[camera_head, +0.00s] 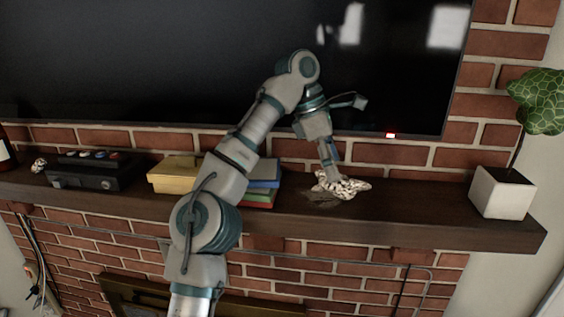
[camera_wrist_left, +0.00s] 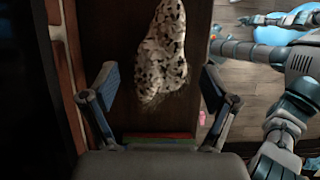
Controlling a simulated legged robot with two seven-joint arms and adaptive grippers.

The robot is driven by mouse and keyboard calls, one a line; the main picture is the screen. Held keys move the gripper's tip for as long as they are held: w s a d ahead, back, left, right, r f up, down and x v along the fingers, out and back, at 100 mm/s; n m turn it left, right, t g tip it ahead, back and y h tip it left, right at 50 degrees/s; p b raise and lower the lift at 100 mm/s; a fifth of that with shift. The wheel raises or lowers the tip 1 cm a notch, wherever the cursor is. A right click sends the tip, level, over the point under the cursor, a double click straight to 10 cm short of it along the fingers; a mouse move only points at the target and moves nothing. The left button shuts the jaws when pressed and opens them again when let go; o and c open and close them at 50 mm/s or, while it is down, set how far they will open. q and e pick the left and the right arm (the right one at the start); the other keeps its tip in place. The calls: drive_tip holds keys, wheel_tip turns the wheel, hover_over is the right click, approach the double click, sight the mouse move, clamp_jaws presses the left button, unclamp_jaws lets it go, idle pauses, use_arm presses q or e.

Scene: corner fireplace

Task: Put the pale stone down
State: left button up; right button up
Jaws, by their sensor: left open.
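The pale stone (camera_head: 350,187), white with dark speckles, lies on the dark wooden mantel shelf (camera_head: 415,210), right of the stacked books. My left gripper (camera_head: 331,170) points down over it and hides part of it. In the left wrist view the stone (camera_wrist_left: 164,50) is long and stands out beyond and between the two spread fingers of the left gripper (camera_wrist_left: 158,80). Both fingers look clear of the stone, and the gripper is open.
Several books (camera_head: 262,183) and a yellow box (camera_head: 174,174) lie left of the stone. A dark device (camera_head: 90,172) sits farther left. A white plant pot (camera_head: 501,193) stands at the right end. A television (camera_head: 150,60) hangs behind. The shelf between stone and pot is bare.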

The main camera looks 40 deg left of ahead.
sight(276, 173)
use_arm(q)
drive_tip(key=s+a, duration=0.1)
drive_tip(key=a, duration=0.2)
drive_tip(key=s+a, duration=0.2)
drive_tip(key=a, duration=0.2)
drive_tip(key=s+a, duration=0.2)
drive_tip(key=a, duration=0.1)
drive_tip(key=shift+s+a+f, duration=0.2)
drive_tip(key=shift+s, duration=0.05)
drive_tip(key=shift+a, duration=0.3)
drive_tip(key=shift+s+d+r, duration=0.1)
drive_tip(key=shift+d+r, duration=0.05)
drive_tip(key=shift+d, duration=0.55)
drive_tip(key=shift+a, duration=0.1)
